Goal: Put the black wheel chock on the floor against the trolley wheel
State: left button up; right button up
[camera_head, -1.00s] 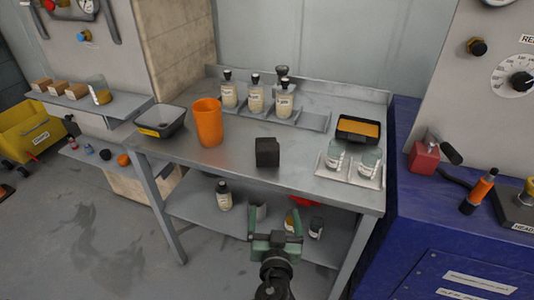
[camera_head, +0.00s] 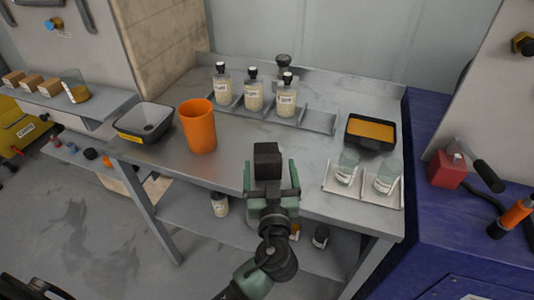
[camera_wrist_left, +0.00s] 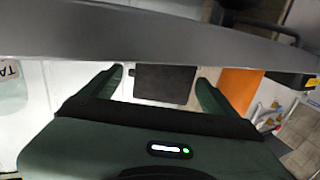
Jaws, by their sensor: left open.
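The black wheel chock (camera_head: 267,156) stands on the metal table near its front edge. It also shows in the left wrist view (camera_wrist_left: 165,85), between the two green fingers. My left gripper (camera_head: 270,178) is open, at the table's front edge just on the near side of the chock. Its fingers point toward the chock and nothing is held between them. Part of a yellow trolley (camera_head: 20,132) shows at the far left on the floor; I cannot make out its wheel clearly. My right gripper is not in view.
On the table (camera_head: 230,180) stand an orange cup (camera_head: 197,128), a grey bin (camera_head: 146,122), several bottles in a rack (camera_head: 315,122), a black-and-orange tray (camera_head: 371,132) and two jars. A lower shelf holds bottles.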

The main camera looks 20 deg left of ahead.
aim_at(267, 150)
pick_arm(q)
jog(key=shift+w+a+r+p, duration=0.25)
jog(key=shift+w+r+p, duration=0.15)
jog(key=shift+w, duration=0.15)
jog(key=shift+w+a+r+p, duration=0.25)
jog(key=shift+w+p, duration=0.1)
jog(key=shift+w, duration=0.15)
jog(key=x, duration=0.2)
jog(key=shift+w+a+f+p, duration=0.15)
jog(key=shift+w+p, duration=0.05)
jog(key=shift+p, duration=0.15)
jog(key=shift+w+a, duration=0.1)
jog(key=shift+w, duration=0.15)
jog(key=shift+f, duration=0.1)
jog(key=c, duration=1.8)
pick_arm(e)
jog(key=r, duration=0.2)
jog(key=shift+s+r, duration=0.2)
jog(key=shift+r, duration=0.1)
